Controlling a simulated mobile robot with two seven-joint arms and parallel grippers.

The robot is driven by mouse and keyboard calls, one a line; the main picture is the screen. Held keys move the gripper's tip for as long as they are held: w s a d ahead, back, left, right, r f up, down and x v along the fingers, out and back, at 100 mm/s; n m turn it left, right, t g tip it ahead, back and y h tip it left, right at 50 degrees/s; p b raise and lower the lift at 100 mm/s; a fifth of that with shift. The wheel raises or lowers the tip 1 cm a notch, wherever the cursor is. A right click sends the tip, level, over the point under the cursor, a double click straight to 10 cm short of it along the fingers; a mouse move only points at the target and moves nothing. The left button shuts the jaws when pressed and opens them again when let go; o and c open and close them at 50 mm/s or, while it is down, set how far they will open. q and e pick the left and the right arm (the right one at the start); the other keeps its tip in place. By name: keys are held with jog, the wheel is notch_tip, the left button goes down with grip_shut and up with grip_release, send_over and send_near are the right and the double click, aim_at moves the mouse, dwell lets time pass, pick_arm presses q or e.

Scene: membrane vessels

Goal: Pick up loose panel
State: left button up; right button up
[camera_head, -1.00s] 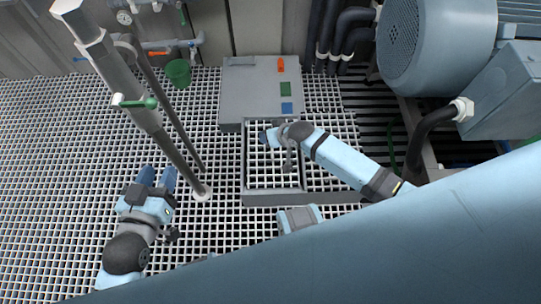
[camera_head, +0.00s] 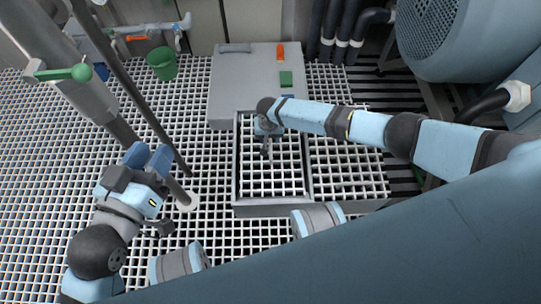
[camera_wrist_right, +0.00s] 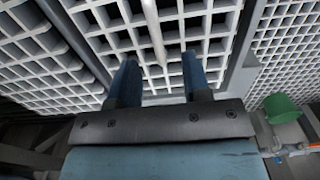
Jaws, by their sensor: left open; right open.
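The likely loose panel is a square of pale grating (camera_head: 285,177) inside a raised grey frame (camera_head: 275,209). It lies level with the floor grating, as far as I can tell. My right gripper (camera_head: 266,150) hangs over this panel in the head view, near its upper middle. The gap between fingers and grating is unclear. My left gripper (camera_head: 149,158) is open and empty, left of the frame, close to the slanted pole.
A grey box (camera_head: 236,85) with orange and green pieces stands behind the frame. A green bucket (camera_head: 162,67) is at the back left. A slanted pole (camera_head: 72,72) with a green handle rises at left. A large motor (camera_head: 450,40) fills the upper right.

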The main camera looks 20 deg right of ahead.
aim_at(271, 146)
notch_tip(271, 146, down, 3)
jog(key=shift+r+b, duration=0.2)
jog(key=shift+b, duration=0.25)
jog(key=f+b, duration=0.2)
jog(key=f, duration=0.1)
jog(key=f+b, duration=0.1)
jog(key=shift+s+d+f, duration=0.1)
jog(key=shift+d+f, duration=0.1)
jog(key=shift+d, duration=0.05)
jog(key=shift+f+b, duration=0.3)
jog(key=shift+b, duration=0.1)
pick_arm(q)
jog(key=w+m, duration=0.1)
jog(key=a+m+t, duration=0.1)
jog(key=w+m+t, duration=0.1)
jog(key=shift+w+a+r, duration=0.2)
jog(key=shift+w+a, duration=0.1)
jog(key=shift+w, duration=0.05)
pick_arm(e)
jog(key=shift+r, duration=0.1)
pick_arm(q)
jog(key=shift+h, duration=0.3)
pick_arm(e)
grip_shut()
